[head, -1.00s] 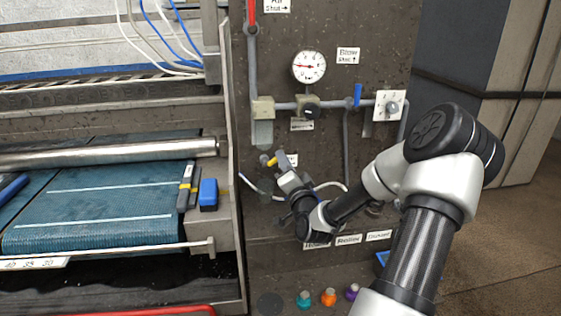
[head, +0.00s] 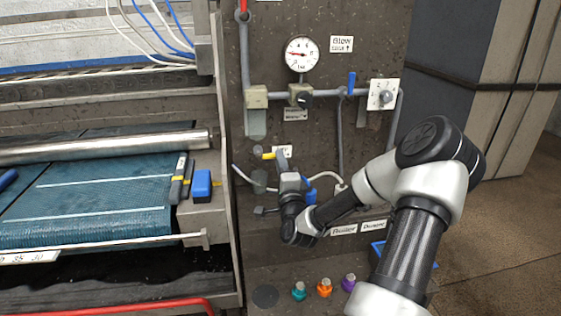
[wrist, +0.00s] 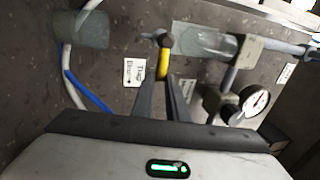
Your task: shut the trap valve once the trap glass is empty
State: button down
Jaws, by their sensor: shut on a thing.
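The trap valve's yellow lever (head: 268,155) sticks out to the right below the trap glass, roughly level, across the upright line of the glass. In the wrist view the lever (wrist: 163,66) runs from a dark valve stem down between my fingers. My gripper (head: 280,155) is shut on its outer end; the fingers also show in the wrist view (wrist: 163,85). The trap glass (head: 256,122) hangs under a beige block. In the wrist view the glass (wrist: 205,42) looks pale and clear, and I can make out no liquid in it.
A pressure gauge (head: 302,54), a blue lever (head: 351,82) and a white dial plate (head: 383,94) sit higher on the panel. A grey cup (wrist: 80,29) with white and blue hoses is below the valve. A blue belt bed (head: 95,205) lies left.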

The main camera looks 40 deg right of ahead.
jog(key=shift+f, duration=0.1)
dwell(0.3)
jog(key=c, duration=1.7)
grip_release()
jog(key=shift+c, duration=0.2)
jog(key=p+v, duration=0.4)
jog(key=v, duration=1.3)
jog(key=shift+s+p, duration=0.2)
jog(key=shift+p, duration=0.1)
jog(key=shift+a, duration=0.1)
jog(key=shift+s, duration=0.1)
